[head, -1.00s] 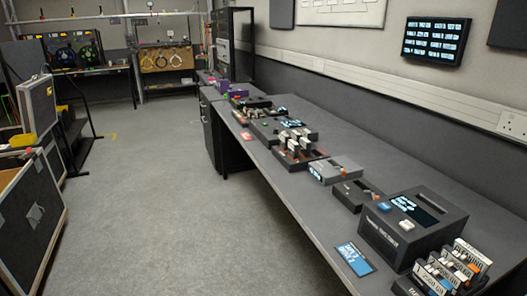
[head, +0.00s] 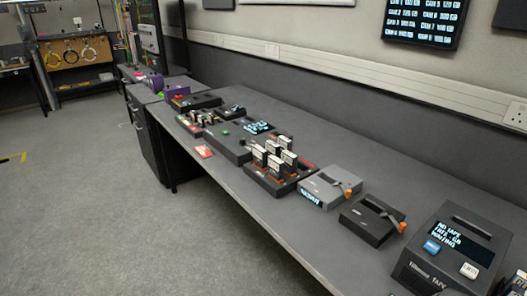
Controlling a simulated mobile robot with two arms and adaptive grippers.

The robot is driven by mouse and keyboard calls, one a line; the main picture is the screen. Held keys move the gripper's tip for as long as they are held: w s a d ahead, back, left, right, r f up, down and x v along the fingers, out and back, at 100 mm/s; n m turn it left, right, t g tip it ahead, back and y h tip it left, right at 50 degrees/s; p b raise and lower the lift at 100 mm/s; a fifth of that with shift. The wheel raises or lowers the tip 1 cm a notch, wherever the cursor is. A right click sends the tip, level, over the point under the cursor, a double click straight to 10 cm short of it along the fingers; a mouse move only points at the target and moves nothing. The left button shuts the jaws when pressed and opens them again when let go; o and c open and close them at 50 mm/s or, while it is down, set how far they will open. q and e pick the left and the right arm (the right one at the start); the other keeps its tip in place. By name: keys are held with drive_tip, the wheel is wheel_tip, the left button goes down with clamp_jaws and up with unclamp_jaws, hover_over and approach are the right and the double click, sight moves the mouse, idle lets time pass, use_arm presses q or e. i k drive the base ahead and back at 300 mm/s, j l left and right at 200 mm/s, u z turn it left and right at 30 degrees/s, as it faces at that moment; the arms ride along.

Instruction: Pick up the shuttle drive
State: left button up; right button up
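Two small box-shaped drives with orange-tipped parts on top sit side by side on the long dark bench (head: 250,215). One is a light grey drive (head: 318,189) with a lit display on its front. The other is a black drive (head: 365,226) just to its right. Their labels are too small to read, so I cannot tell which is the shuttle drive. Both rest flat on the bench, with nothing holding them. Neither of my grippers is in view.
A large black tape unit (head: 450,250) with a lit screen stands at the right. The floor (head: 90,200) left of the bench is clear.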

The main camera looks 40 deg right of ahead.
sight(291, 160)
drive_tip(key=i, duration=2)
drive_tip(key=i+z, duration=0.3)
drive_tip(key=i+j+z, duration=0.25)
drive_tip(key=i, duration=0.3)
drive_tip(key=i+j+z, duration=0.3)
drive_tip(key=i+l, duration=0.05)
drive_tip(key=i, duration=0.05)
